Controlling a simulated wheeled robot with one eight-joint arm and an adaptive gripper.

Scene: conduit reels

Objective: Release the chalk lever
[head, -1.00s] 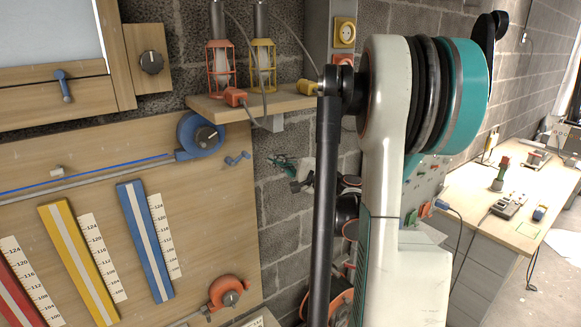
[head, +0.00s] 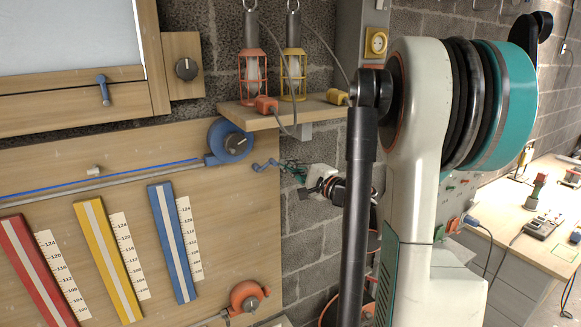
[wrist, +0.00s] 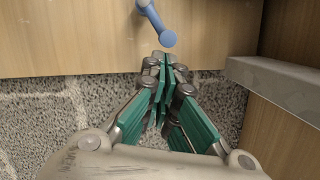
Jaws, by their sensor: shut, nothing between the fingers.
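A small blue lever (head: 266,165) is mounted at the right edge of the wooden board, just right of and below the blue reel (head: 230,140). In the wrist view the blue lever (wrist: 157,24) hangs at the top centre, with its round end pointing down and slightly right. My gripper (head: 285,165) is just right of the lever in the head view. In the wrist view my gripper (wrist: 164,66) has its green fingers together and empty, their tips just below the lever's round end. No contact with the lever can be made out.
The wooden board (head: 150,165) carries red, yellow and blue strips with scales. An orange reel (head: 248,295) sits low on it. A shelf (head: 330,106) with two caged lamps is above my gripper. A grey ledge (wrist: 275,88) shows at right in the wrist view.

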